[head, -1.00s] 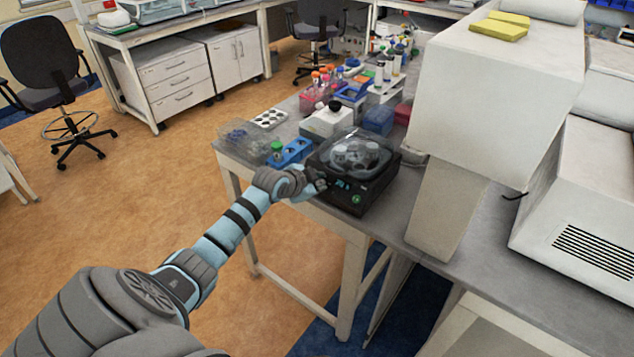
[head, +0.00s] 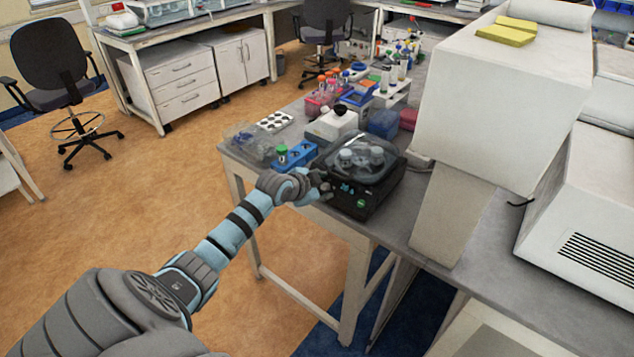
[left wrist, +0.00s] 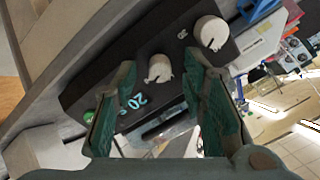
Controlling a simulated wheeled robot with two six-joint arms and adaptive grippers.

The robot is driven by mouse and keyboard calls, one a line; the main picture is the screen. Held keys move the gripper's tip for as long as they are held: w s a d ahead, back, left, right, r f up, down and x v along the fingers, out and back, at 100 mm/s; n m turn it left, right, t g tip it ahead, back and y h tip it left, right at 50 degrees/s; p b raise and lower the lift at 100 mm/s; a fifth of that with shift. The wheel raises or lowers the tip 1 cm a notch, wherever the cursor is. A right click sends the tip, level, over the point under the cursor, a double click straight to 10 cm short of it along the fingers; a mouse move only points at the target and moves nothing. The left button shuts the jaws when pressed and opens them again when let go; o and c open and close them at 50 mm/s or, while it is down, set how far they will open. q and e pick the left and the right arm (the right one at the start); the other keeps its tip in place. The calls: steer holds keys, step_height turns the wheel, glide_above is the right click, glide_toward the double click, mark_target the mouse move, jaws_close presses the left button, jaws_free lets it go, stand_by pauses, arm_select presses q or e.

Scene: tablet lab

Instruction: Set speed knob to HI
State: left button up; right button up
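A black benchtop device (head: 378,196) with a clear domed lid stands on the grey bench. Its front panel faces my left gripper (head: 322,188). In the left wrist view, the panel has two pale knobs, a blue lit display (left wrist: 135,102) that seems to read 20, and a green button (left wrist: 90,116). One knob (left wrist: 160,68) lies between the open fingers of my left gripper (left wrist: 160,78), near their tips. The other knob (left wrist: 211,32) is beyond the right finger. Contact cannot be told. The knob labels are too small to read. My right gripper is not in view.
A blue tube rack (head: 296,157), a clear box (head: 250,142) and a white device (head: 332,124) stand close to the black device. A large white machine (head: 500,85) stands to its right. The floor left of the bench is open.

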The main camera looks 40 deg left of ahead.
arm_select(q)
steer(key=a+v, duration=0.1)
steer(key=v, duration=1)
steer(key=shift+s+d+r, duration=0.2)
steer(key=shift+d, duration=0.35)
